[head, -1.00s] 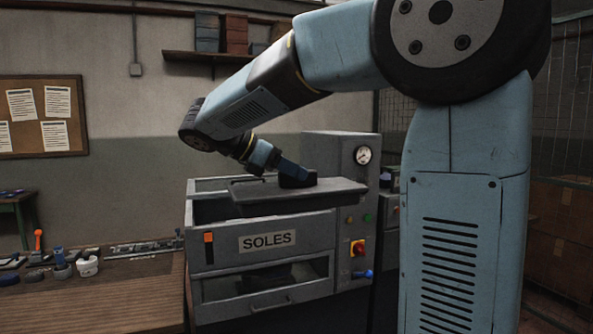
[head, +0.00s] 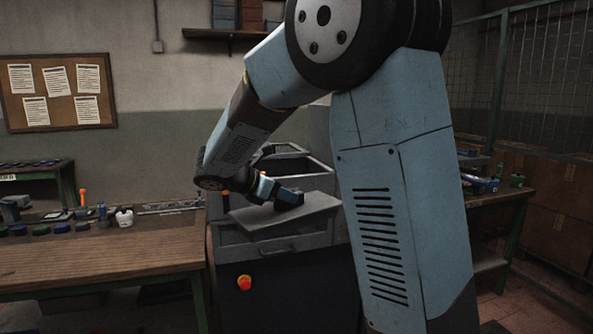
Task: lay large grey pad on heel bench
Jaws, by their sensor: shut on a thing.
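The large grey pad (head: 272,221) is a flat slab with a dark block on top. My gripper (head: 287,199) is shut on this block and holds the pad in front of a grey machine. The pad looks tilted and covers part of the machine; any gap between them is hard to judge. No bench in view carries a readable heel label. A wooden workbench (head: 95,258) stands at the left, and part of another bench (head: 501,196) shows at the right behind my arm.
The grey machine (head: 290,247) has a red knob (head: 244,282) low on its front. Tools, dark round items and a white pot (head: 124,217) line the workbench's back edge; its front is bare. A side table (head: 38,172) stands far left. Wire mesh (head: 535,90) closes the right.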

